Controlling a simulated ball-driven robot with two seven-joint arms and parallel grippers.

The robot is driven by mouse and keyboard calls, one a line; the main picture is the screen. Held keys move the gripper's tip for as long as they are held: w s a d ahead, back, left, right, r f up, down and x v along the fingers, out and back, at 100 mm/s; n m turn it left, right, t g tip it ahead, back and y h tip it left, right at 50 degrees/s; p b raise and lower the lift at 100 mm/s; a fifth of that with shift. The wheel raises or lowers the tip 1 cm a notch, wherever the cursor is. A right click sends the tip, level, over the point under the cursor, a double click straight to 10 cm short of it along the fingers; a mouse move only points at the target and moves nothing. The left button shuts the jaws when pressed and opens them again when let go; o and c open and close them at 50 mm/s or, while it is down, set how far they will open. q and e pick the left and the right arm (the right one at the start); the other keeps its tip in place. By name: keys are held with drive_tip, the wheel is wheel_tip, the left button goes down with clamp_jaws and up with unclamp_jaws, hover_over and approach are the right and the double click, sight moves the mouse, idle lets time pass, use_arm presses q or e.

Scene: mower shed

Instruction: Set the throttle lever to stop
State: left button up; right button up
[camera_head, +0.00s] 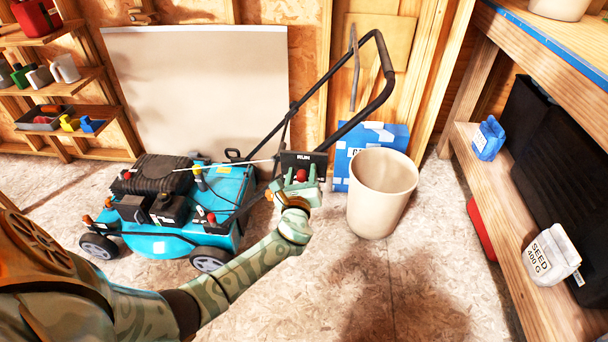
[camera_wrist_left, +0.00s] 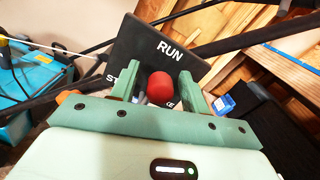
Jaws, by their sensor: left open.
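The throttle panel (camera_head: 292,158) is a dark plate on the blue mower's (camera_head: 160,245) handle, marked RUN at the top. In the left wrist view the panel (camera_wrist_left: 140,47) also shows part of a second label beginning "ST" at lower left. The throttle lever has a red knob (camera_wrist_left: 161,86), which also shows in the head view (camera_head: 301,175). My left gripper (camera_head: 300,184) is open at the panel. In the left wrist view its two green fingers (camera_wrist_left: 162,90) stand on either side of the knob. The lever's shaft is mostly hidden. My right gripper is not in view.
The mower's black handlebar (camera_head: 340,130) rises past the panel to the upper right. A beige bin (camera_head: 382,195) stands right of my left gripper, before a blue box (camera_head: 400,133). Shelves line both sides. The floor at front right is clear.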

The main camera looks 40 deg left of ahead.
use_arm(q)
drive_tip(key=shift+w+a, duration=0.25)
drive_tip(key=shift+w, duration=0.05)
drive_tip(key=c, duration=1)
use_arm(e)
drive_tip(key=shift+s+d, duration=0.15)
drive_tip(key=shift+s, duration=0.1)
